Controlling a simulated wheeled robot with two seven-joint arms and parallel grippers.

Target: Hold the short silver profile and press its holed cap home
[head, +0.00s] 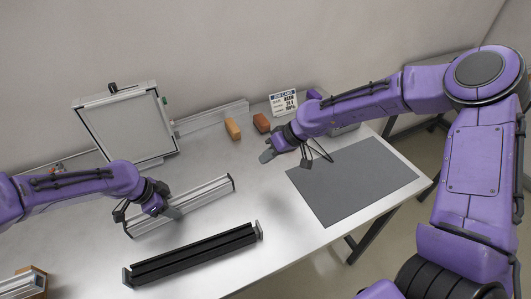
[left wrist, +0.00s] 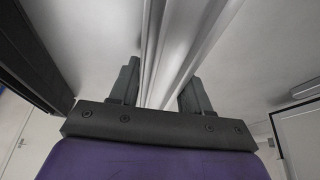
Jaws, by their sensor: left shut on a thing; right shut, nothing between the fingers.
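The short silver profile (head: 205,197) lies along the table in the head view, with a dark end piece (head: 232,183) at its right end. I cannot make out a hole in that piece. In the left wrist view the silver profile (left wrist: 178,50) runs between the two fingers (left wrist: 158,92). My right gripper (head: 266,156) is shut and empty, beyond and to the right of the profile's right end, apart from it.
A black profile (head: 195,254) with end pieces lies in front. A white framed panel (head: 125,125) stands at the back left. An orange block (head: 233,129), a brown block (head: 262,122) and a sign (head: 284,102) are at the back. A bare grey mat (head: 350,180) covers the right side.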

